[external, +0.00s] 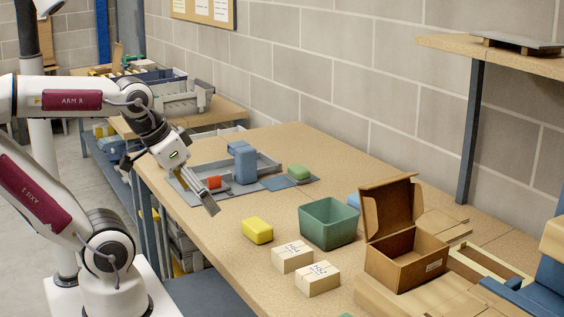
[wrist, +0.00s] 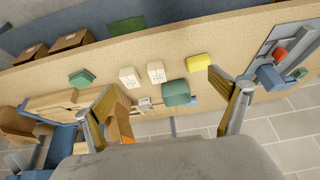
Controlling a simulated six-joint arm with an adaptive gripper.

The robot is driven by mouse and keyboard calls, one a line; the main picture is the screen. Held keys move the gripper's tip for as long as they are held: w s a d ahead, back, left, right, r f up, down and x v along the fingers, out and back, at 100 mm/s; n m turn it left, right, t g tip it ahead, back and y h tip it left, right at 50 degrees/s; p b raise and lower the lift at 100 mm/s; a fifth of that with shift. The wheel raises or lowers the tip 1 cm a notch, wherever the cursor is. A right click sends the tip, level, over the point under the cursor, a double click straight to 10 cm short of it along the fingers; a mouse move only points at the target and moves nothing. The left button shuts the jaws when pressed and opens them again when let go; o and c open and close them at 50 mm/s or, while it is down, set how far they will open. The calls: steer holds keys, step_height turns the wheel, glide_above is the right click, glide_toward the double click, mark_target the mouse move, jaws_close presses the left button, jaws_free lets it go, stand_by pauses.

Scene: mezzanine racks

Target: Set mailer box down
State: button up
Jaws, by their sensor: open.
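The mailer box appears to be the brown cardboard box (external: 405,261) with its lid raised, standing upright on the right part of the bench. In the wrist view a brown box wall (wrist: 121,124) shows beside the left finger, partly hidden by it. My gripper (external: 172,188) is above the bench's front edge, well to the left of the box and apart from it. In the wrist view my gripper (wrist: 161,84) has its fingers spread wide, with nothing held between them.
A green bin (external: 328,235), a yellow block (external: 257,231) and two white cartons (external: 292,257) stand left of the box. A grey tray (external: 262,163) with blue and red items lies near my gripper. A raised shelf (external: 500,48) overhangs at the right. Bare bench lies behind the yellow block.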

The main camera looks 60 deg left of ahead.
steer(key=shift+c, duration=0.2)
steer(key=t+h, duration=0.3)
steer(key=t, duration=0.4)
glide_above(382, 260)
steer(key=s+a, duration=0.2)
step_height(382, 260, down, 4)
steer(key=shift+w+d+f+t+y, duration=0.1)
steer(key=shift+d+f+y, duration=0.2)
steer(key=shift+f, duration=0.2)
steer(key=shift+w+d+f+t+y, duration=0.1)
steer(key=shift+d+f+y, duration=0.2)
steer(key=shift+f, duration=0.25)
steer(key=shift+w+d+f+t+y, duration=0.1)
steer(key=shift+d+f+y, duration=0.1)
steer(key=shift+f+y, duration=0.25)
steer(key=shift+s+d+f+y, duration=0.1)
steer(key=shift+s+f+y, duration=0.2)
steer(key=shift+f, duration=0.2)
steer(key=shift+s+d+f+y, duration=0.15)
steer(key=shift+s+f, duration=0.1)
steer(key=shift+f, duration=0.25)
steer(key=shift+x, duration=1.3)
steer(key=shift+r, duration=0.1)
